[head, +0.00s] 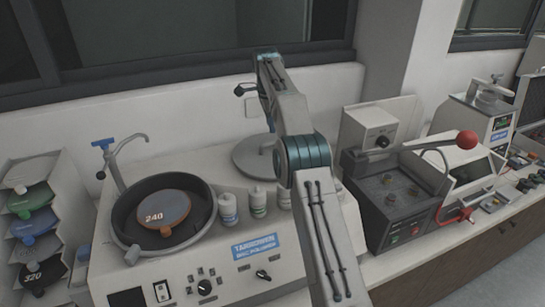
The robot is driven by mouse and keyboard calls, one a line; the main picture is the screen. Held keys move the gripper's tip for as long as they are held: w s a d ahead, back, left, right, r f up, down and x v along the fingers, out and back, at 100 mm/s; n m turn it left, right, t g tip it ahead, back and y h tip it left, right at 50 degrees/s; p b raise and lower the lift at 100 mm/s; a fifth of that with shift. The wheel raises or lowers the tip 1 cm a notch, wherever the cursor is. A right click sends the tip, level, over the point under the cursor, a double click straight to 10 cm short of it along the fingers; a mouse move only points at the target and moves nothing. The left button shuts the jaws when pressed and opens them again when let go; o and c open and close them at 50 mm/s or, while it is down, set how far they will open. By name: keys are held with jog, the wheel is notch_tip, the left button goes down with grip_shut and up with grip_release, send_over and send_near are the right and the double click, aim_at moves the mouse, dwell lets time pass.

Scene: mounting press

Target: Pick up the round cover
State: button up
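The round cover looks to be the wide grey disc (250,157) lying on the back right of the polisher's top, beside the black bowl. My gripper's fingers are hidden behind that link. I cannot tell whether they are open or touch the cover.
The polisher's black bowl (122,220) holds a disc marked 240 (163,211), with a tap (120,165) behind it. Small bottles (258,203) stand in front of the cover. A disc rack (35,215) is at left; a press with a red-knobbed lever (467,140) is at right.

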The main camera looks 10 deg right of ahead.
jog(key=f, duration=0.4)
jog(key=shift+w+d, duration=0.15)
jog(key=shift+w, duration=0.15)
jog(key=shift+w+d+f+p, duration=0.1)
jog(key=shift+w+f+p, duration=0.15)
jog(key=shift+f, duration=1.1)
jog(key=shift+w+d+f+p, duration=0.1)
jog(key=shift+w+f, duration=0.15)
jog(key=shift+f, duration=1.05)
jog(key=shift+c, duration=0.4)
grip_shut()
